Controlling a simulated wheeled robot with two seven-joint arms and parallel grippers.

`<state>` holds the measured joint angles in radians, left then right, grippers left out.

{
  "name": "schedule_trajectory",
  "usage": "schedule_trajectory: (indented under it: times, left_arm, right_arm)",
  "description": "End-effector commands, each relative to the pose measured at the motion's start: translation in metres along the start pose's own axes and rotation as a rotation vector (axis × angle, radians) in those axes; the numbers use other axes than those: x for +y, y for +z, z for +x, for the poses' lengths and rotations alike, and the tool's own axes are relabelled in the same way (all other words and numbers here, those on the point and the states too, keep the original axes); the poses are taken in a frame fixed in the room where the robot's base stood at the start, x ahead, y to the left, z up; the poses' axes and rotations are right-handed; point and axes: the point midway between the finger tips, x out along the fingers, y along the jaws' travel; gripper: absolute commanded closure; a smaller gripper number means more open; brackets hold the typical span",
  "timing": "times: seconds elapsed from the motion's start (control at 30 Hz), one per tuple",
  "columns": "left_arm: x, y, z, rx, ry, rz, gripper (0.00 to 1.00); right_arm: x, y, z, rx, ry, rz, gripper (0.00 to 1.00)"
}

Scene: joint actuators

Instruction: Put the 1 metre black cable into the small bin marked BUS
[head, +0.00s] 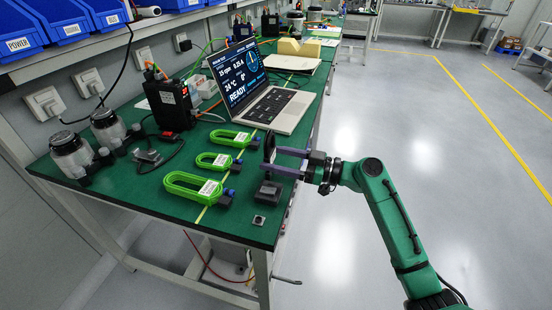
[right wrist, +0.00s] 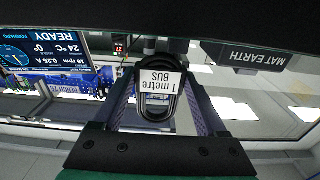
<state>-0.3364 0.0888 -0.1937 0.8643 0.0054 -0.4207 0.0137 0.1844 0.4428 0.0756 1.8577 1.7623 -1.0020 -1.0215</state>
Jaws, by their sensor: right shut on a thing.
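The 1 metre black cable is a small coil with a white tag reading "1 metre BUS". It shows in the right wrist view (right wrist: 154,108) between the purple fingers, and in the head view as a dark upright piece (head: 269,147). My right gripper (head: 273,158) is shut on it, above the right edge of the green table. Blue bins stand on the shelf at the upper left: one marked POWER (head: 18,32), another (head: 63,20) and a third (head: 108,14) with tags too small to read. I cannot tell which is BUS. My left gripper is not in view.
Bright green looped cables (head: 195,187) lie on the green table (head: 140,197). A laptop (head: 260,92), a black power unit (head: 170,104) and dark-capped jars (head: 71,153) stand behind. A small dark block (head: 269,190) is near the front right.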

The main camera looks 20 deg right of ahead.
Motion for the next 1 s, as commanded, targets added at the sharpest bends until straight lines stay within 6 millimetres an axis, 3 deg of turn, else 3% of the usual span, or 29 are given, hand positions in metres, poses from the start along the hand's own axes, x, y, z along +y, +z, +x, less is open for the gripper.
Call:
schedule_trajectory:
  times: [0.03, 0.1, 0.4, 0.67, 0.73, 1.0]
  left_arm:
    - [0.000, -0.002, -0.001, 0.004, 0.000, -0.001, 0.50]
    - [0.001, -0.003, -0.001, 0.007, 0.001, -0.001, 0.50]
    - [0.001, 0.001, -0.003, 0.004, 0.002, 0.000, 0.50]
    - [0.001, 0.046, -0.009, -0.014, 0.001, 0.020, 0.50]
    - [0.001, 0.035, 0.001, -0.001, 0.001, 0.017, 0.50]
    - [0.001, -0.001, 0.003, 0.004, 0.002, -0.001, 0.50]
  right_arm:
    - [0.000, 0.000, 0.000, 0.000, 0.000, -0.001, 0.18]
    - [0.000, 0.000, 0.000, 0.000, 0.000, 0.000, 0.00]
    - [0.000, -0.002, 0.000, 0.000, 0.000, 0.000, 0.00]
    - [0.000, -0.017, 0.001, 0.000, 0.000, 0.001, 0.00]
    - [0.001, -0.008, -0.016, -0.002, 0.003, 0.001, 0.00]
    - [0.001, -0.008, -0.088, -0.002, 0.003, 0.000, 0.00]
